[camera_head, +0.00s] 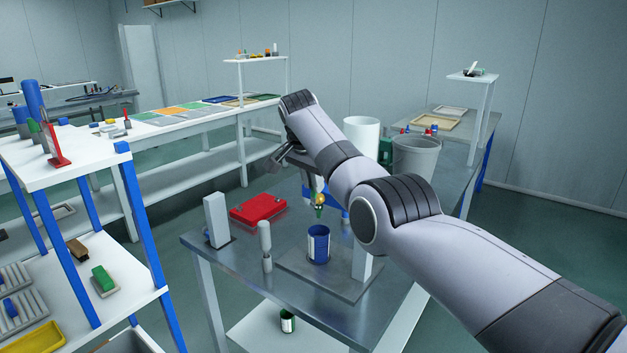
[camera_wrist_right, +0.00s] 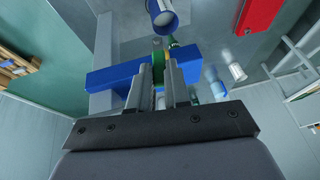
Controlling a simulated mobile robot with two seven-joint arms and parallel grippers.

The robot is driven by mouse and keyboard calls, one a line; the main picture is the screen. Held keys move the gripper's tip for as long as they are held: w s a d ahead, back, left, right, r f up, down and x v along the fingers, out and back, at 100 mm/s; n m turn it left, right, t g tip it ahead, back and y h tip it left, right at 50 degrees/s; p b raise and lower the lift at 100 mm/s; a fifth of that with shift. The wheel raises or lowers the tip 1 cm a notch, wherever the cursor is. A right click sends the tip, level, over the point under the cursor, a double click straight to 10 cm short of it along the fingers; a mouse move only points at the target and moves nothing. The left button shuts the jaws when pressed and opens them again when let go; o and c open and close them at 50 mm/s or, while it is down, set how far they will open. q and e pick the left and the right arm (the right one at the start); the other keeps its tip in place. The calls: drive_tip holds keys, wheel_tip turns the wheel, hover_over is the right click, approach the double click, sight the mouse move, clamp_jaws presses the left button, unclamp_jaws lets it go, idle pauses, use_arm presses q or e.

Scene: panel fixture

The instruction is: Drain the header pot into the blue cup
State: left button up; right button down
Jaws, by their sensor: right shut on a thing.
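The blue cup (camera_head: 319,243), with a white label, stands upright on a grey plate on the metal table. It also shows at the top of the right wrist view (camera_wrist_right: 163,16). A brass and green tap (camera_head: 319,200) hangs just above the cup. A white cylinder (camera_head: 361,132), which looks like the header pot, stands above and behind, partly hidden by my right arm. My right gripper (camera_wrist_right: 157,72) is shut on a green part (camera_wrist_right: 157,48) that looks like the tap's handle, beside a blue beam (camera_wrist_right: 112,80). I cannot see any liquid flow. My left gripper is out of view.
A red case (camera_head: 258,208), a white block (camera_head: 216,220) and a white bottle-like post (camera_head: 265,245) stand on the table left of the cup. A grey bin (camera_head: 416,158) stands behind my arm. A shelf unit (camera_head: 75,155) is at the left.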

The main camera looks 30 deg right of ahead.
drive_tip(key=c, duration=1.1)
unclamp_jaws()
drive_tip(key=shift+a+f, duration=0.15)
drive_tip(key=shift+f, duration=0.1)
drive_tip(key=shift+r, duration=0.1)
drive_tip(key=shift+b+v, duration=0.75)
drive_tip(key=shift+v, duration=2.75)
